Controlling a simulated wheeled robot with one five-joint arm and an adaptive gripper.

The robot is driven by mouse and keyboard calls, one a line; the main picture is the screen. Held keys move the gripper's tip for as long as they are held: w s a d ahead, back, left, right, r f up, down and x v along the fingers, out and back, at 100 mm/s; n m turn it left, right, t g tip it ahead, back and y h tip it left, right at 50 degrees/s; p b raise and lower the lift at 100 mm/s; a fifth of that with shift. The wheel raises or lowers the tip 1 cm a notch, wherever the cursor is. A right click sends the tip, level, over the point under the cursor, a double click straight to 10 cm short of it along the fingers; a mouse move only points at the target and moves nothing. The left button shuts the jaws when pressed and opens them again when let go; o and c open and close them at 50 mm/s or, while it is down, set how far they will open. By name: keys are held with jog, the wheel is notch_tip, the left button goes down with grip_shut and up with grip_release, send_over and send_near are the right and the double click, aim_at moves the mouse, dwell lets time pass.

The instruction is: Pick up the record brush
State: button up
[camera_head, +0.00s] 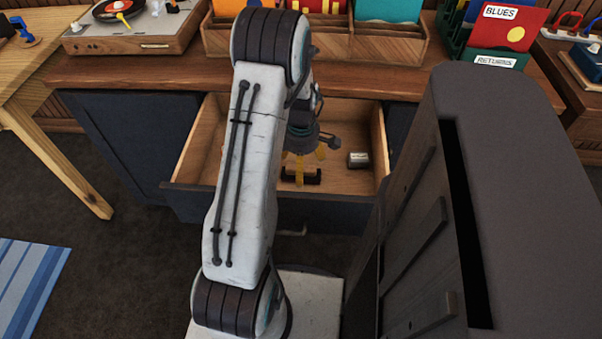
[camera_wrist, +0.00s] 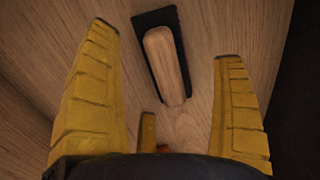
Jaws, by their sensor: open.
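The record brush (camera_wrist: 166,62) has a rounded wooden handle on a black base. It lies on the drawer's wooden floor, between and beyond my two yellow fingers in the wrist view. My gripper (camera_wrist: 165,42) is open, with one finger on each side of the brush and bare wood showing between each finger and it. In the head view my gripper (camera_head: 306,160) is down inside the open drawer (camera_head: 338,182). A dark shape (camera_head: 314,178) beside the fingers there appears to be the brush, partly covered by a finger.
A small grey-and-black box (camera_head: 358,160) lies in the drawer to the right of my gripper. The drawer walls stand around it. Above are the wooden counter (camera_head: 400,84), record bins (camera_head: 385,47) and a turntable (camera_head: 120,35). A small orange thing (camera_wrist: 148,130) shows low in the wrist view.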

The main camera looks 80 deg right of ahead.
jog(key=shift+d+f, duration=0.1)
jog(key=shift+f, duration=1.4)
jog(key=c, duration=1.3)
jog(key=shift+r, duration=0.2)
jog(key=shift+r, duration=0.7)
notch_tip(320, 180, up, 3)
jog(key=shift+d+f+p, duration=0.1)
jog(key=shift+p, duration=0.25)
jog(key=s+a+r, duration=0.2)
jog(key=s, duration=0.1)
jog(key=s+a+r, duration=0.2)
jog(key=s, duration=0.1)
jog(key=s+a+r+p, duration=0.1)
jog(key=s+r, duration=0.1)
jog(key=s, duration=0.2)
jog(key=shift+a+r, duration=0.25)
jog(key=shift+a, duration=0.15)
jog(key=shift+s, duration=0.1)
